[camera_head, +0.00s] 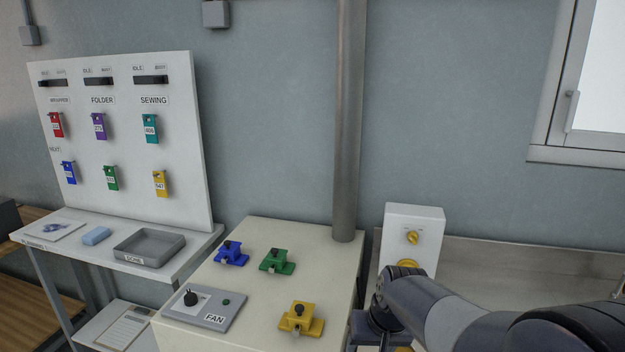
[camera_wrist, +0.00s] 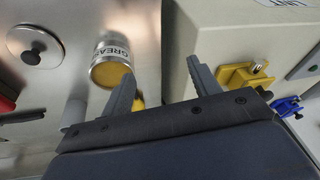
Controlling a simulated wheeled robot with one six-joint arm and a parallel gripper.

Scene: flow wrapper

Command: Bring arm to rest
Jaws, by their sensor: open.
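My gripper shows in the wrist view (camera_wrist: 160,85), with its two grey fingers spread apart and nothing between them. Behind the fingers lie the edge of the cream table and a metal surface. In the head view my dark arm (camera_head: 455,310) reaches in from the lower right, in front of a white box with yellow knobs (camera_head: 425,222). The fingertips are not clear in that view.
The cream table (camera_head: 255,290) carries blue (camera_head: 232,254), green (camera_head: 277,261) and yellow (camera_head: 301,318) fixtures and a FAN control box (camera_head: 205,309). A metal GREASE can (camera_wrist: 112,62) stands near my fingers. A vertical pipe (camera_head: 349,120) rises behind the table.

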